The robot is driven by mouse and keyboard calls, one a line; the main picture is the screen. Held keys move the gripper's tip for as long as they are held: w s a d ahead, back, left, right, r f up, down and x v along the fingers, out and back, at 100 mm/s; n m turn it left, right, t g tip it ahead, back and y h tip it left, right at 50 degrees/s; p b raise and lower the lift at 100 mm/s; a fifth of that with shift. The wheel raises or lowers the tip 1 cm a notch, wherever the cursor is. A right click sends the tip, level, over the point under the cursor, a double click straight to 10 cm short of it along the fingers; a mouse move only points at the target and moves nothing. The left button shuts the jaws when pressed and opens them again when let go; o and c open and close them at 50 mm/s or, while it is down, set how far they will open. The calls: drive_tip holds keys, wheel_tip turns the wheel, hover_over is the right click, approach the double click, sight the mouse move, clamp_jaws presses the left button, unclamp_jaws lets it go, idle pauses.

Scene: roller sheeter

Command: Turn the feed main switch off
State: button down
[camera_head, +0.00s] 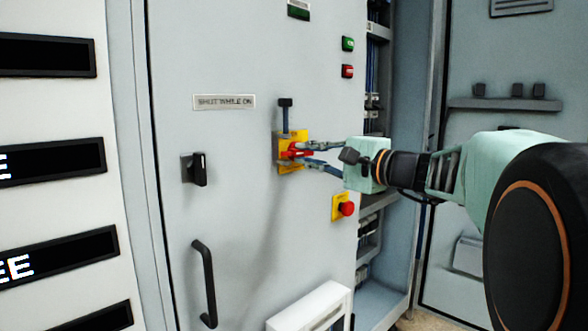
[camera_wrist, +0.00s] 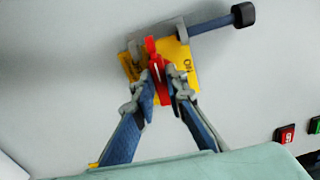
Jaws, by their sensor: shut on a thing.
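The feed main switch is a red handle (camera_head: 296,152) on a yellow plate (camera_head: 291,138), on the grey cabinet door. My gripper (camera_head: 303,154) reaches in from the right, its two fingers above and below the handle. In the wrist view the red handle (camera_wrist: 156,66) stands nearly upright between the fingertips of my gripper (camera_wrist: 162,86), which is shut on it. The yellow plate (camera_wrist: 185,58) reads "ON" on its right side there; lettering on its left side is partly hidden. The fingers hide part of the handle.
A rod with a black knob (camera_head: 285,103) projects above the switch. A red push button (camera_head: 346,208) sits below right. A black rotary knob (camera_head: 198,169), a door handle (camera_head: 204,283) and a "SHUT WHILE ON" label (camera_head: 224,102) are left. A white box (camera_head: 309,306) stands below.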

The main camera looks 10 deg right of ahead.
drive_tip(key=shift+n+b, duration=0.35)
drive_tip(key=shift+n, duration=0.15)
drive_tip(key=c, duration=1.9)
unclamp_jaws()
drive_tip(key=shift+c, duration=0.2)
drive_tip(key=v, duration=1.2)
